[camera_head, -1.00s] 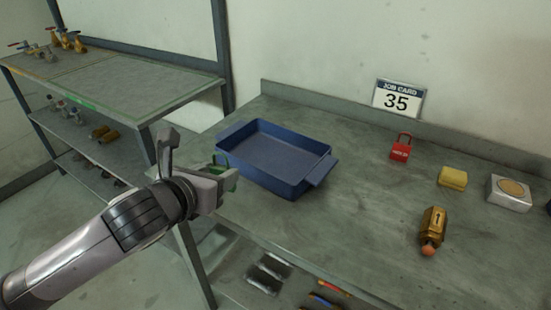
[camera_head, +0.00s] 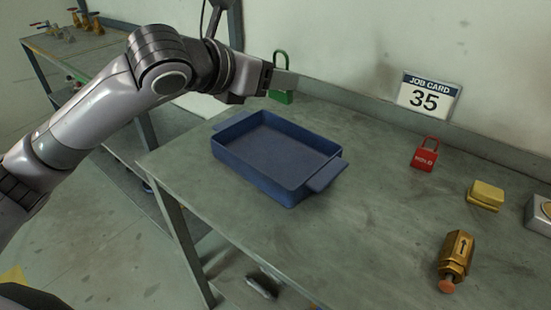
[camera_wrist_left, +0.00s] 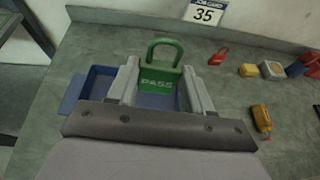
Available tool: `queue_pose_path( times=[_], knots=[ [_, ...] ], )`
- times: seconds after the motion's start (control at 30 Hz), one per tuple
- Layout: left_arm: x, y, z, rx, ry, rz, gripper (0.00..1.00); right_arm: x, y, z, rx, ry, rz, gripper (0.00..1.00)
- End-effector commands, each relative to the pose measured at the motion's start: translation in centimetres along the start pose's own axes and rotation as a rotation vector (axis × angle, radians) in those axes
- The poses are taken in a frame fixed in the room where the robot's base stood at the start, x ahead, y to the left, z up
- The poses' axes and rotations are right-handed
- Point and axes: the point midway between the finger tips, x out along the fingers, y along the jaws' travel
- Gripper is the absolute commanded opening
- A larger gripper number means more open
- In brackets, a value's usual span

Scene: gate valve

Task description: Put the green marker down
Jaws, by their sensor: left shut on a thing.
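The green marker (camera_head: 281,92) is shaped like a padlock with a looped shackle. In the left wrist view the green marker (camera_wrist_left: 160,77) faces me and reads PASS. My left gripper (camera_head: 277,82) is shut on it, with one finger on each side of its body in the left wrist view (camera_wrist_left: 160,88). The gripper holds it upright in the air, above and behind the blue tray in the head view. Part of the marker's body is hidden by the fingers. My right gripper is not in view.
A blue tray (camera_head: 240,172) stands empty on the grey bench (camera_head: 350,230). To its right are a red padlock-shaped tag (camera_head: 424,157), a yellow block (camera_head: 486,195), a brass valve part (camera_head: 456,256) and a job card 35 (camera_head: 428,96). Bench between tray and brass part is clear.

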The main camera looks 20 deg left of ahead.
Motion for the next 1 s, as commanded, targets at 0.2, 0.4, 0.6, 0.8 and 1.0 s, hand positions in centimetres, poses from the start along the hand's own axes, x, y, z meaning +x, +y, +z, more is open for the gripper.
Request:
queue_pose_path(
  times=[0.2, 0.4, 0.6, 0.8, 1.0],
  knots=[
    [2.2, -0.1, -5.5, -0.004, 0.006, -0.002, 0.20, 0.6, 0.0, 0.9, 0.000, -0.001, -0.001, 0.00],
    [4.0, -0.1, -9.8, -0.004, 0.004, -0.001, 0.20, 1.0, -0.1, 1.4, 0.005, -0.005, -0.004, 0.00],
    [5.1, 0.0, -12.3, -0.003, 0.001, 0.000, 0.20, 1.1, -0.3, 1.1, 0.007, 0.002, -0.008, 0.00],
    [5.7, -0.1, -13.9, -0.002, 0.002, 0.000, 0.20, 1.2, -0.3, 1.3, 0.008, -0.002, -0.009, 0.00],
    [6.6, -0.1, -16.1, -0.002, 0.001, 0.000, 0.20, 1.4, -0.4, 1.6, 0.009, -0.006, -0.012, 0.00]
  ],
)
